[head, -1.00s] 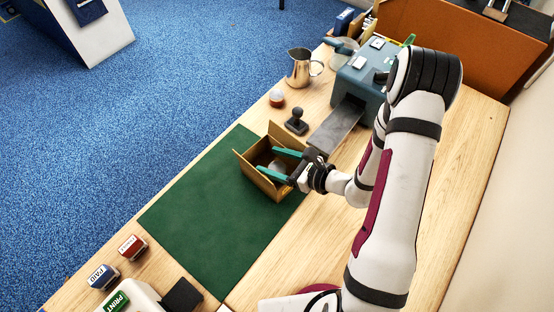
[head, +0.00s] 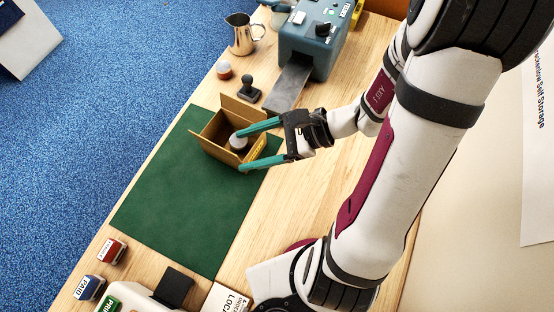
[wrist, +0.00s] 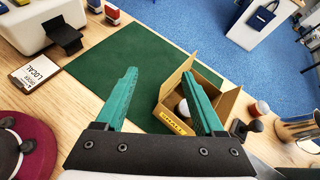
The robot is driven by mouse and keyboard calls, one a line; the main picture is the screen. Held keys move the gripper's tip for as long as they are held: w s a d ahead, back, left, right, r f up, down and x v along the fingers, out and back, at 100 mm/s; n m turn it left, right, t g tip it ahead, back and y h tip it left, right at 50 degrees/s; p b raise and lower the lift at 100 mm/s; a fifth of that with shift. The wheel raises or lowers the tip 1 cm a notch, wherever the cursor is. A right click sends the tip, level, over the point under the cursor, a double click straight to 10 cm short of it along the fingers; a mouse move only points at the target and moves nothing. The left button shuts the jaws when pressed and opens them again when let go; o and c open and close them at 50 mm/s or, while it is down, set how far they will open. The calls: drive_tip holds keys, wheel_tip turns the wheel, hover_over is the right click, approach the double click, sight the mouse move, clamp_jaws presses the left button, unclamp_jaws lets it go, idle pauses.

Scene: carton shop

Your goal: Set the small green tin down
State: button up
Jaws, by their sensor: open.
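An open cardboard carton (head: 215,151) stands on the green mat, flaps up; it also shows in the wrist view (wrist: 172,97). Inside it is a round thing with a pale grey-white top (head: 238,143), also in the wrist view (wrist: 184,107); its sides are mostly hidden, so I cannot tell whether it is the green tin. No plainly green tin shows. In the wrist view (wrist: 159,73) the right finger overlaps the carton.
The green mat (head: 180,200) is bare left and front of the carton. A black-handled stamp (head: 249,91), a red-and-white round pot (head: 224,70), a metal jug (head: 242,36) and a blue-grey machine (head: 312,42) stand behind. Stamps (head: 90,288) and a clipboard (wrist: 34,73) lie at the mat's other end.

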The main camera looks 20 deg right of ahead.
drive_tip(key=s+a+r+n+g+h, duration=0.4)
drive_tip(key=s+n+g, duration=0.2)
drive_tip(key=s+n, duration=0.3)
drive_tip(key=s+d+r+n+t+h, duration=0.1)
drive_tip(key=s+d+r+n+h, duration=0.1)
drive_tip(key=s+d+n+h, duration=0.2)
drive_tip(key=shift+d+n+t+h, duration=0.15)
drive_tip(key=shift+n+t+h, duration=0.15)
drive_tip(key=shift+n+h, duration=0.45)
